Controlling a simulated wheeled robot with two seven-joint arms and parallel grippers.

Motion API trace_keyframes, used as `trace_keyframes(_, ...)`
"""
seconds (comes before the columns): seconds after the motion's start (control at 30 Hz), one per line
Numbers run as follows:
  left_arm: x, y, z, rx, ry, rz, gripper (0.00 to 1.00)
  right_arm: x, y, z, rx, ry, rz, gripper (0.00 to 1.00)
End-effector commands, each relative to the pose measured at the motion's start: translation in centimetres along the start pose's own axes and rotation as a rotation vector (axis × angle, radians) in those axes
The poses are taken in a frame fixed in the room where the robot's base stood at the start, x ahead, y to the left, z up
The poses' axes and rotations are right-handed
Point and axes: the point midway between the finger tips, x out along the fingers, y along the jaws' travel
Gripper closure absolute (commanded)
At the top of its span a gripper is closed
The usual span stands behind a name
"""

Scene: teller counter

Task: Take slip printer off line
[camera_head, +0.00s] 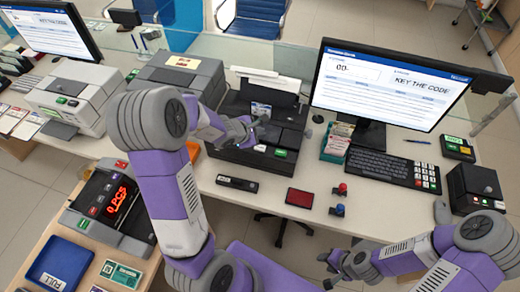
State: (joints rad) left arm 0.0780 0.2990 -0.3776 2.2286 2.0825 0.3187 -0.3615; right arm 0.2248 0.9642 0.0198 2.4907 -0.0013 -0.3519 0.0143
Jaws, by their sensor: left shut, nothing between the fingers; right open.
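The slip printer is most likely the black machine (233,155) in the middle of the counter, with white paper (270,77) standing at its back. A green button (281,153) and a smaller light-coloured one sit on its front right. My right gripper (326,271) is open and empty, low in front of the counter's edge. My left arm hides part of the machine's left side.
A monitor (388,85) reads "KEY THE CODE", with a keyboard (392,168) before it. A grey printer (75,96) and a counting machine (107,207) stand left.

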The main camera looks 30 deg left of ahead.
Motion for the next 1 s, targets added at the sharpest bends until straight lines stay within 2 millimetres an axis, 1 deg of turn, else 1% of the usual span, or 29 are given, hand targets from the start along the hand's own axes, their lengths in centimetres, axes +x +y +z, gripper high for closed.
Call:
trace_keyframes(0.03,0.9,-0.7,-0.7,-0.002,0.001,-0.001,1.0,1.0,0.4,0.0,0.0,0.0,0.0,0.57)
trace_keyframes(0.2,2.7,-2.0,-2.0,-0.002,0.002,-0.002,1.0,2.8,1.1,-0.1,0.0,0.0,0.0,0.57)
trace_keyframes(0.3,3.4,-2.5,-2.5,0.0,0.0,0.0,1.0,4.1,1.5,-0.2,0.0,0.0,0.0,0.57)
trace_keyframes(0.4,3.9,-2.9,-2.9,0.001,0.0,0.0,1.0,4.8,1.8,-0.2,0.0,0.0,0.0,0.57)
trace_keyframes(0.53,4.1,-3.0,-3.0,0.0,0.0,0.0,1.0,5.2,2.0,-0.2,0.0,0.0,0.0,0.57)
trace_keyframes(1.0,4.1,-3.0,-3.0,-0.001,0.0,-0.001,1.0,5.1,1.9,-0.2,0.0,0.0,0.0,0.57)
